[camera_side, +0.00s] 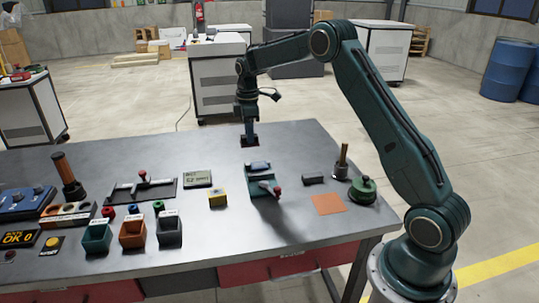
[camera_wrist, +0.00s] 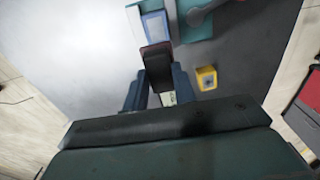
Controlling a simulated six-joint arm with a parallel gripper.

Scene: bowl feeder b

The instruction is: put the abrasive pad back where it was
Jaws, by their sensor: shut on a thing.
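The abrasive pad seems to be the dark, reddish-brown block (camera_wrist: 156,57) in my jaws in the wrist view. It also shows as a small dark piece (camera_side: 249,142) under the fingers in the side view. My gripper (camera_side: 250,136) points down near the table's back edge, shut on this block; the jaws also show in the wrist view (camera_wrist: 158,82). Whether the block touches the table is hard to tell. An orange-brown square (camera_side: 328,203) lies flat at the table's right.
A teal fixture (camera_side: 264,187) with a red-knobbed lever and a blue-topped piece (camera_side: 258,166) stands in front of my gripper. A yellow block (camera_side: 217,199), a dark block (camera_side: 313,180), a green round item (camera_side: 363,190) and several bins (camera_side: 133,233) are around. The table's back left is clear.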

